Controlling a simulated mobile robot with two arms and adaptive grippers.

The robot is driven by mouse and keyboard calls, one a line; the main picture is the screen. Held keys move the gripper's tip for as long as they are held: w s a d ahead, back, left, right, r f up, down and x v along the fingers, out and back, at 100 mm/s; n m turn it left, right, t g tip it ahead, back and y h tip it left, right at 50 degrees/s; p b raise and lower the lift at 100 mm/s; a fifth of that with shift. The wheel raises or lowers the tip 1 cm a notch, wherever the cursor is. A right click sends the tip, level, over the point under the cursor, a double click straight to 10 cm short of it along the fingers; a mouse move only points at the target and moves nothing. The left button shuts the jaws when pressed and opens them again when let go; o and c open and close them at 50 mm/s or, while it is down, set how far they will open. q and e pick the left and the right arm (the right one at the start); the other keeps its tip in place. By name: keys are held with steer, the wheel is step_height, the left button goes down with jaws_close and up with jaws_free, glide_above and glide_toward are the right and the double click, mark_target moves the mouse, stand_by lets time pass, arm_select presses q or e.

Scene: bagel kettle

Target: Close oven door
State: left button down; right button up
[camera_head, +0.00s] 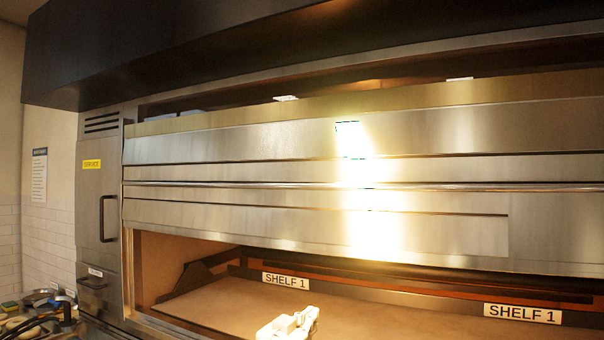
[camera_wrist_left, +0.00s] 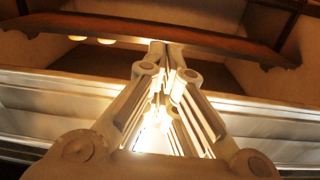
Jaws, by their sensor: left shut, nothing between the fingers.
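The oven's wide steel front (camera_head: 230,215) fills the middle of the head view, with a long horizontal bar (camera_head: 300,185) across it. Below it the oven is open, and the brown shelf floor (camera_head: 220,297) inside shows. I cannot tell exactly which panel is the door. My left gripper (camera_head: 298,316) shows at the bottom centre of the head view, in front of the opening, below the steel front. In the left wrist view its fingers (camera_wrist_left: 165,48) are together and empty. They point toward a brown bar and an opening behind it. My right gripper is out of view.
A side cabinet (camera_head: 100,215) with a dark handle stands at left. A dark hood (camera_head: 200,45) overhangs the top. Cluttered items (camera_head: 38,310) lie at the lower left.

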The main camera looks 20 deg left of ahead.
arm_select(q)
steer(key=s+a+r+t, duration=0.1)
steer(key=r+t, duration=0.1)
steer(key=r, duration=0.8)
steer(key=s+a+r+n+t, duration=0.1)
steer(key=a+r+t, duration=0.1)
steer(key=r, duration=0.8)
steer(key=s+a+r+t, duration=0.1)
steer(key=r+t, duration=0.1)
steer(key=r, duration=0.9)
steer(key=p+x, duration=0.7)
steer(key=x, duration=0.2)
steer(key=shift+w+a+f+p, duration=0.15)
steer(key=shift+f+p, duration=0.15)
steer(key=shift+f, duration=0.4)
steer(key=shift+w+a+f+p, duration=0.1)
steer(key=shift+w+f+p, duration=0.2)
steer(key=shift+f, duration=0.35)
steer(key=shift+w+a+f+p, duration=0.1)
steer(key=shift+f+p, duration=0.25)
steer(key=shift+f, duration=0.35)
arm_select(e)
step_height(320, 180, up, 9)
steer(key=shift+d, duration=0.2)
arm_select(q)
steer(key=shift+d, duration=0.1)
